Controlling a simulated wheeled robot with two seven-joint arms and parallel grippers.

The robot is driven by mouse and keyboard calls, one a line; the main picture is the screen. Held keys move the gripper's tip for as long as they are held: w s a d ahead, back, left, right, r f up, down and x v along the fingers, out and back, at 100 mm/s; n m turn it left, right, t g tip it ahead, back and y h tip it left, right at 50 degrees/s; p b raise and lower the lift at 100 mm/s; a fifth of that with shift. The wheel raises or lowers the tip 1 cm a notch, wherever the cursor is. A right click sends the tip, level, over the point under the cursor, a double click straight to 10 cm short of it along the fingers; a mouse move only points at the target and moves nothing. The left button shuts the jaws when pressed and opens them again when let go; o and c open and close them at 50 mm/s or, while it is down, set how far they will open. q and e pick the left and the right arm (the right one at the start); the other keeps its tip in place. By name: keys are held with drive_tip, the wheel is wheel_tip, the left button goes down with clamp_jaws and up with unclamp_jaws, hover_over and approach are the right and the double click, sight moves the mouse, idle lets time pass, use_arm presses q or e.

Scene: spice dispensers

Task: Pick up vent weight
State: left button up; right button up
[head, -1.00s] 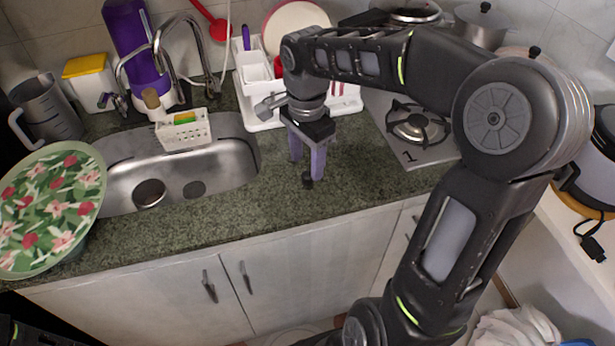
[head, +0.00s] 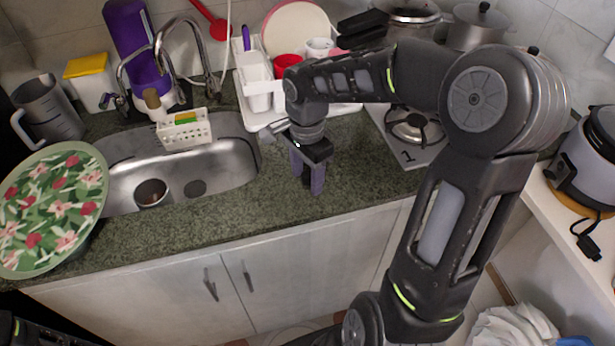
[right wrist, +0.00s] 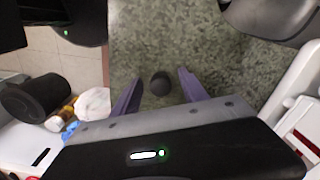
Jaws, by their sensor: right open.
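The vent weight is a small dark round piece on the green granite counter. It shows clearly in the right wrist view (right wrist: 159,84), between the two purple fingers. In the head view it is a small dark spot (head: 307,183), partly hidden by the fingers. My right gripper (head: 308,179) is open and points down, with its fingers on either side of the weight. In the right wrist view the gripper (right wrist: 156,90) shows a gap between each finger and the weight. My left gripper is not in view.
The sink (head: 225,172) lies left of the gripper, with a white sponge basket (head: 183,132) in it. A white dish rack (head: 254,95) stands behind, and a stove burner (head: 415,125) is to the right. The counter's front edge is close; the counter around the weight is clear.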

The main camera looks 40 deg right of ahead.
idle(0.3)
clamp_jaws()
idle(0.4)
